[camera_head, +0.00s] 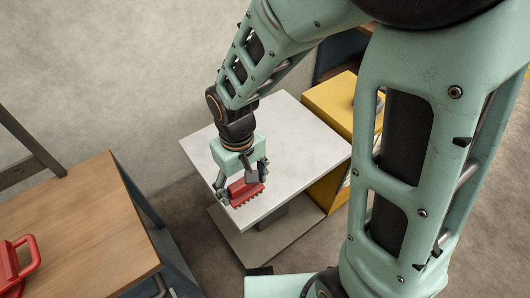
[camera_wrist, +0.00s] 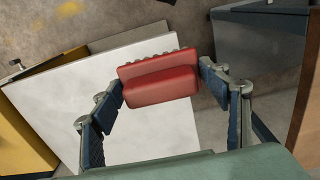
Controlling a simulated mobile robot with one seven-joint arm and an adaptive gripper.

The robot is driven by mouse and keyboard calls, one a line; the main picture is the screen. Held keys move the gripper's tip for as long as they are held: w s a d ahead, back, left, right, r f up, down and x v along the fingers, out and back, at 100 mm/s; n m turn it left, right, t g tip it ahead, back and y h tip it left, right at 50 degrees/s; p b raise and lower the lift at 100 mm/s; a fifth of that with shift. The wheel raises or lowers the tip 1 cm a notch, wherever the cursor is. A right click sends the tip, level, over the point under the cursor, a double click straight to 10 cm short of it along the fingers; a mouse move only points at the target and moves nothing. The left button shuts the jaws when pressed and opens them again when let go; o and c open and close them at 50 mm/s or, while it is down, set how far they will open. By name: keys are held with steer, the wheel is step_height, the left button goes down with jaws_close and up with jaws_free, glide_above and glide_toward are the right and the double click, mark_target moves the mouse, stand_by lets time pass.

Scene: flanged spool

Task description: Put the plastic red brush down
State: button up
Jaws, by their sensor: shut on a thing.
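The red plastic brush (camera_head: 245,193) is held in my gripper (camera_head: 242,186), near the front left edge of the white table (camera_head: 300,140). In the wrist view the red brush (camera_wrist: 158,78) sits between the two fingers of my gripper (camera_wrist: 160,82), with its row of bristle tufts along the far edge. The fingers press on its left and right ends. The white table top (camera_wrist: 60,100) shows behind and below it. I cannot tell how high the brush is above the table.
A wooden-topped bench (camera_head: 85,230) with a red-handled item (camera_head: 18,265) stands at the left. A yellow cabinet (camera_head: 335,100) is behind the white table at the right. The white table top is bare. A lower grey shelf or base (camera_head: 245,240) lies under its front edge.

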steer(key=w+d+f, duration=0.1)
steer(key=w+f, duration=0.2)
steer(key=w, duration=0.1)
steer(key=w+d+f+b, duration=0.1)
steer(key=w+f, duration=0.2)
steer(key=w, duration=0.1)
steer(key=w+d+f, duration=0.2)
steer(key=w+f, duration=0.1)
steer(key=w, duration=0.1)
steer(key=shift+w, duration=0.15)
steer(key=shift+w+d+f+b, duration=0.1)
steer(key=shift+w+f+b, duration=0.15)
steer(key=shift+f, duration=0.75)
steer(key=shift+w+f+b, duration=0.15)
steer(key=shift+f+b, duration=0.1)
steer(key=shift+f, duration=0.75)
steer(key=shift+f, duration=0.1)
steer(key=shift+f, duration=0.15)
steer(key=o, duration=1.2)
steer(key=shift+r, duration=0.2)
step_height(320, 180, up, 12)
steer(key=shift+r+p, duration=0.1)
steer(key=shift+p, duration=0.85)
